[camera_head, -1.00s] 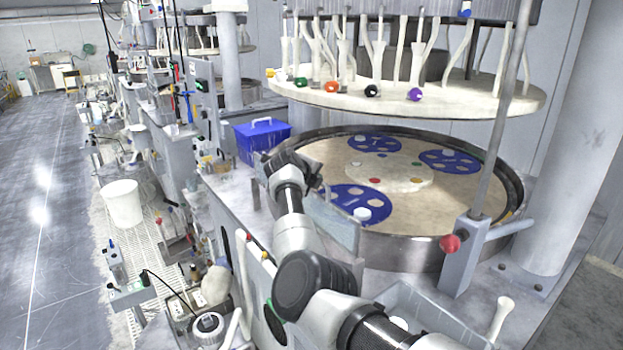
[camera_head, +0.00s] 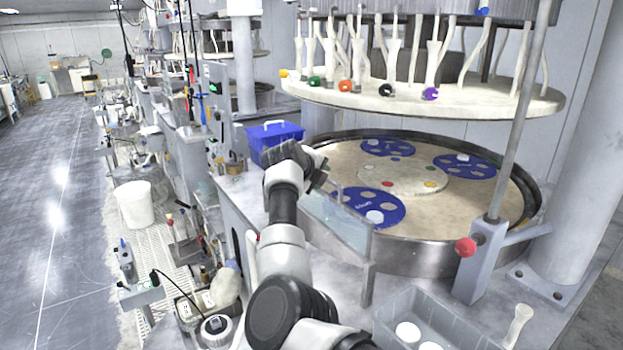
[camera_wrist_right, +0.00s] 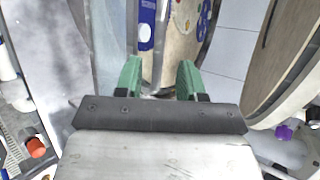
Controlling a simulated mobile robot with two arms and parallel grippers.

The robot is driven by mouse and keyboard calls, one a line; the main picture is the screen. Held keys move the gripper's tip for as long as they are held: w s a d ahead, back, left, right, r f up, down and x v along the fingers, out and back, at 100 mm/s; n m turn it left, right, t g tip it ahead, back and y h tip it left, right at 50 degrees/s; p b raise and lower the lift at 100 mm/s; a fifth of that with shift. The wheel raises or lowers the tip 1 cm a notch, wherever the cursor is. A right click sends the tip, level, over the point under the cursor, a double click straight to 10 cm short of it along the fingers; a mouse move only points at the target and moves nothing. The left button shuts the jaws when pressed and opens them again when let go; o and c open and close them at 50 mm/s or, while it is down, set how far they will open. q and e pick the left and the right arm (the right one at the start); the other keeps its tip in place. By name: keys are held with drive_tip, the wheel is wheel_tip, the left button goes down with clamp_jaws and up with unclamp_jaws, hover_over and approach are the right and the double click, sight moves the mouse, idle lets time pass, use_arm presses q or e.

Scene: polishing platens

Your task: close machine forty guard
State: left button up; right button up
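The guard (camera_head: 337,218) is a clear upright panel at the front left rim of the polishing machine in the head view. The machine's round tan platen (camera_head: 460,217) carries blue perforated discs (camera_head: 372,206). My right gripper (camera_head: 318,164) is at the upper left end of the guard, its fingers mostly hidden there by the wrist. In the right wrist view the green fingers (camera_wrist_right: 161,76) are apart, with the platen rim and a blue disc seen beyond the gap. A pale clear panel (camera_wrist_right: 108,45) shows left of them. Contact with the guard is unclear. My left gripper is out of view.
A blue lidded box (camera_head: 272,140) stands close behind my right gripper. A red-knobbed post (camera_head: 478,262) and a grey tray with white pieces (camera_head: 385,322) are at the right front. The raised upper plate (camera_head: 420,101) hangs over the platen. Open floor lies left.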

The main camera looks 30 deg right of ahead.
drive_tip(key=b+v, duration=0.1)
drive_tip(key=v, duration=0.3)
drive_tip(key=shift+s+a+r, duration=0.15)
drive_tip(key=shift+r, duration=0.05)
idle(0.3)
